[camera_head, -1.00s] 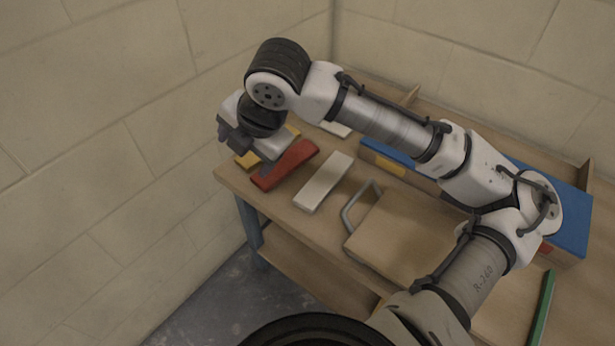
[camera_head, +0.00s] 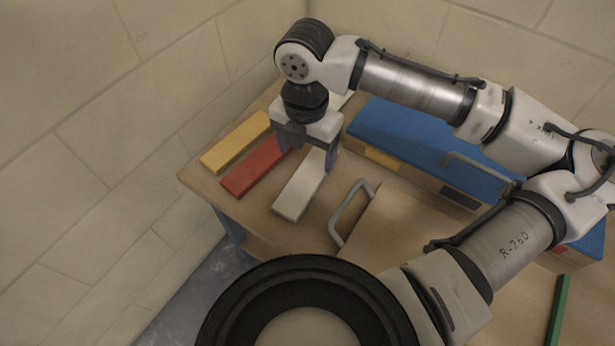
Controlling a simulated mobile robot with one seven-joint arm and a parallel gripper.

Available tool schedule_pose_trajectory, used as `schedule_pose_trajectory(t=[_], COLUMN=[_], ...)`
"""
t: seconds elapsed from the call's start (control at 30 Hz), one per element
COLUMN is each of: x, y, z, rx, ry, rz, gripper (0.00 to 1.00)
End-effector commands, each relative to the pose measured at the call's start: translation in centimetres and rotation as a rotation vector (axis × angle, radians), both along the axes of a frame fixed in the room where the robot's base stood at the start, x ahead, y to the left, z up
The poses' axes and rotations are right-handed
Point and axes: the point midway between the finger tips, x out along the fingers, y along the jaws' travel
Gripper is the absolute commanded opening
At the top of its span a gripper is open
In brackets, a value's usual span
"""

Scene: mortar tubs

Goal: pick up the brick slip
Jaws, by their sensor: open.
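Three flat, slip-like bars lie side by side at the left end of the wooden bench: a yellow bar (camera_head: 236,143), a red bar (camera_head: 252,169) and an off-white bar (camera_head: 299,196). The red one looks most like a brick slip, but the view does not settle it. My gripper (camera_head: 307,153) is open, pointing down over the far part of the off-white bar. One finger shows to its right, the other near the far end of the red bar. Whether the fingers touch anything is unclear.
A long blue-topped box (camera_head: 412,137) stands at the back behind my arm. A grey metal handle (camera_head: 346,210) rises right of the off-white bar. A green strip (camera_head: 558,312) lies at the far right. Another pale piece is partly hidden behind my gripper. Block walls close off left and back.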

Motion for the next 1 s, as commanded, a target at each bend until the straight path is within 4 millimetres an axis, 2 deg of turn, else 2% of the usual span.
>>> schedule_pose_trajectory(t=[0.03, 0.1, 0.33, 0.6, 0.9, 0.93, 1.0], x=[0.0, 0.0, 0.1, 0.3, 0.3, 0.3, 0.3], y=[0.0, 0.0, -0.1, -0.3, -0.3, -0.3, -0.3], z=[-1.0, -1.9, -3.5, -7.4, -7.8, -7.8, -7.8], rx=[0.0, 0.0, 0.0, 0.0, 0.001, 0.001, 0.001], ry=[0.001, 0.0, 0.0, 0.0, -0.002, -0.002, -0.002], rz=[0.0, 0.0, 0.0, 0.001, 0.0, 0.0, 0.0], gripper=[0.77, 0.77, 0.77, 0.77, 0.77, 0.76, 0.67])
